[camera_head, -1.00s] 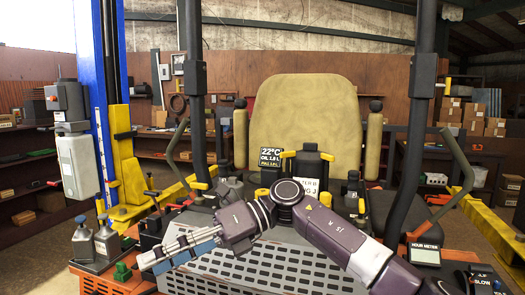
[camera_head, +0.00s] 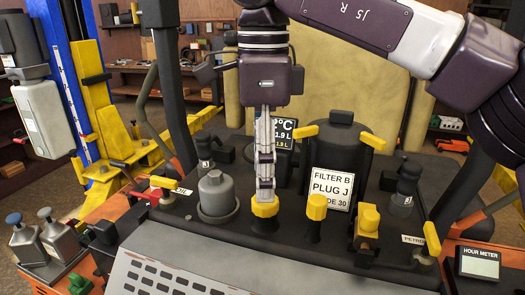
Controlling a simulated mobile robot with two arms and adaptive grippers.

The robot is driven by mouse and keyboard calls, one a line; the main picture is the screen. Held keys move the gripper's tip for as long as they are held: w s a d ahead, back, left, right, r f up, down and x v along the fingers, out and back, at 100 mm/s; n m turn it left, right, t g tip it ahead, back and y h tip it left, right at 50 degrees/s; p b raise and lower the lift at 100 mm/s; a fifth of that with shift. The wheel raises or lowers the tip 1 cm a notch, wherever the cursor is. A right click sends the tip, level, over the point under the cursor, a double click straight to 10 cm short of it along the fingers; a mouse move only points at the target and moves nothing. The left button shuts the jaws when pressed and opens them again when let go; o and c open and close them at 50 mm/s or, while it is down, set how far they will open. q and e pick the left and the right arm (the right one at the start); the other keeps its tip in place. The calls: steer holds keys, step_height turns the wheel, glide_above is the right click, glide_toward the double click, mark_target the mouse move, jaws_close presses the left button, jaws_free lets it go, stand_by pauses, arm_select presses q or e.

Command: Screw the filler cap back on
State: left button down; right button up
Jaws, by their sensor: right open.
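My right gripper (camera_head: 265,192) comes from above and points straight down over the engine deck. Its fingers are open, seen nearly edge-on, with the tips at a yellow cap (camera_head: 264,208) on a black base. The tips overlap the cap in the picture; I cannot tell whether they touch it. A second yellow cap (camera_head: 316,207) stands upright on a black neck just to the right. No label says which one is the filler cap. My left gripper is not in view.
A grey round housing (camera_head: 215,195) stands left of the gripper. A black filter (camera_head: 335,145) with a white label (camera_head: 330,188) stands behind right, and a yellow-topped fitting (camera_head: 368,222) at right. Oil cans (camera_head: 58,236) stand at far left. The slotted grey panel (camera_head: 190,275) in front is clear.

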mark_target(265, 207)
step_height(265, 207, down, 5)
steer(key=shift+d+r+p, duration=0.1)
steer(key=shift+p, duration=0.55)
steer(key=shift+w+f, duration=0.15)
steer(key=shift+f, duration=0.35)
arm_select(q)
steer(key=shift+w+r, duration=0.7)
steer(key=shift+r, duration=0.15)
arm_select(e)
steer(key=shift+c, duration=0.2)
